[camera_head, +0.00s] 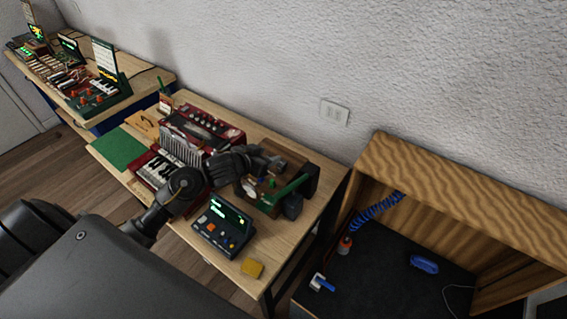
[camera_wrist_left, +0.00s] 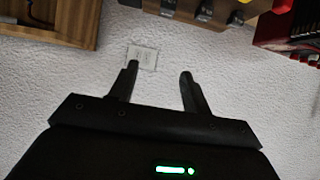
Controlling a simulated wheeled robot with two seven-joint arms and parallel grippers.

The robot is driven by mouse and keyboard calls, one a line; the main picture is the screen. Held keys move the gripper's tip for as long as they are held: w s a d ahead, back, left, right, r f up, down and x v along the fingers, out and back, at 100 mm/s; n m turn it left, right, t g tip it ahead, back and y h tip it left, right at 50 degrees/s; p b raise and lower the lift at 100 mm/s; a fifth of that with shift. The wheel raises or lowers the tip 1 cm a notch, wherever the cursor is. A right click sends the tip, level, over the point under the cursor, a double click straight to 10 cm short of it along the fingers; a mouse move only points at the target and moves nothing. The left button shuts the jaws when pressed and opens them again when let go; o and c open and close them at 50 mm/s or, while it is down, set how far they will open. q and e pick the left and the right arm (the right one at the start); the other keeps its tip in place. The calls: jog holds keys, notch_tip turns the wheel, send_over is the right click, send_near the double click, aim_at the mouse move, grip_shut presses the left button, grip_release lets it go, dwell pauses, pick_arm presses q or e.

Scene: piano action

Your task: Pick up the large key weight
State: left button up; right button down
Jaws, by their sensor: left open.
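My left gripper (camera_head: 268,158) is over the back right of the work table, above a wooden and green rack (camera_head: 292,190). In the left wrist view its fingers (camera_wrist_left: 159,78) are apart, with nothing between them and the white wall behind. At the top of that view, several dark grey pieces (camera_wrist_left: 206,12) sit along a tan wooden block, beyond the fingertips and apart from them. They may be key weights, but I cannot tell which is the large one. In the head view my gripper and forearm hide part of the rack. My right gripper is not in view.
A red accordion (camera_head: 190,135) stands left of the rack. A wooden cabinet (camera_head: 455,185) stands at the right. The wall with an outlet (camera_head: 335,113) is behind.

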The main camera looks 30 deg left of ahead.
pick_arm(q)
send_near(279, 167)
jog(key=shift+w+d+r, duration=0.15)
jog(key=shift+w+r, duration=0.2)
jog(key=shift+w, duration=0.2)
jog(key=shift+w+d+r, duration=0.15)
jog(key=shift+w+r, duration=0.2)
jog(key=shift+w, duration=0.2)
jog(key=f, duration=0.1)
jog(key=w+f, duration=0.1)
jog(key=f, duration=0.1)
jog(key=shift+a+f, duration=0.1)
jog(key=shift+w+f, duration=0.25)
jog(key=shift+w, duration=0.05)
jog(key=p+x, duration=0.1)
jog(key=x, duration=0.4)
jog(key=shift+w+f, duration=0.2)
jog(key=shift+w, duration=0.25)
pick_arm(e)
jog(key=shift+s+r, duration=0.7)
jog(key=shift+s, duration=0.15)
pick_arm(q)
jog(key=shift+s, duration=0.1)
grip_shut()
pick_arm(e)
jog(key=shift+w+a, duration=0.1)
